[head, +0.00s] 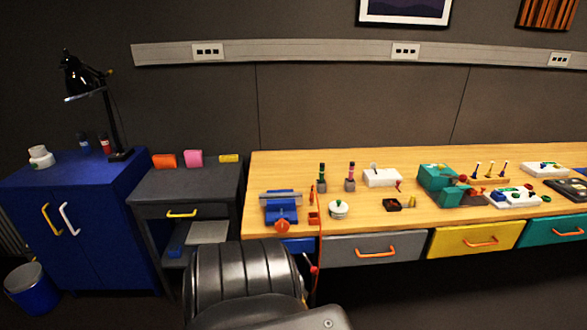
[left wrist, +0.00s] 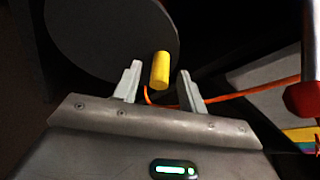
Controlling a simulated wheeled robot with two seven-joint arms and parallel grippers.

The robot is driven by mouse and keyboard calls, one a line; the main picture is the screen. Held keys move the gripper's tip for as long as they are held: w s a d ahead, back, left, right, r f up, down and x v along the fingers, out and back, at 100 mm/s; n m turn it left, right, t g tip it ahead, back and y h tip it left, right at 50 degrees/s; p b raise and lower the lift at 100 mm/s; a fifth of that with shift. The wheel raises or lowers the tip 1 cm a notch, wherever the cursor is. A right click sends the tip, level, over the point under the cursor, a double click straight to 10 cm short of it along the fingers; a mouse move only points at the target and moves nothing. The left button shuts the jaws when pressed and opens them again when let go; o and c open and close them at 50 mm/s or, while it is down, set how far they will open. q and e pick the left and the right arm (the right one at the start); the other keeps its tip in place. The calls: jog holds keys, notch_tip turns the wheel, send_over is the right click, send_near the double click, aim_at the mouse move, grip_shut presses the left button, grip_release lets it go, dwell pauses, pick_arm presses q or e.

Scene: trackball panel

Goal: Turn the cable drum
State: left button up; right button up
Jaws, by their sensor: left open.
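In the left wrist view, a large dark round disc (left wrist: 105,45), apparently a face of the cable drum, fills the upper left. A yellow cylindrical knob (left wrist: 160,70) stands out in front of the disc's lower right edge. My left gripper (left wrist: 163,82) is open, with the knob between the lines of its two pale fingers; I cannot tell whether either touches it. An orange cable (left wrist: 235,98) runs from behind the fingers to the right. In the head view, the cable (head: 319,235) hangs over the bench's front edge; my dark arm seems to hide the drum and left gripper. My right gripper is not in view.
A red part (left wrist: 306,98) sits at the wrist view's right edge. The wooden bench (head: 400,160) carries a blue vise-like device (head: 283,205), a white round pot (head: 338,209) and several other items. A grey side table (head: 190,185) and blue cabinet (head: 80,215) stand left.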

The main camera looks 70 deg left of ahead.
pick_arm(q)
jog(key=p+v, duration=0.3)
jog(key=v, duration=0.7)
jog(key=shift+d, duration=0.1)
dwell(0.3)
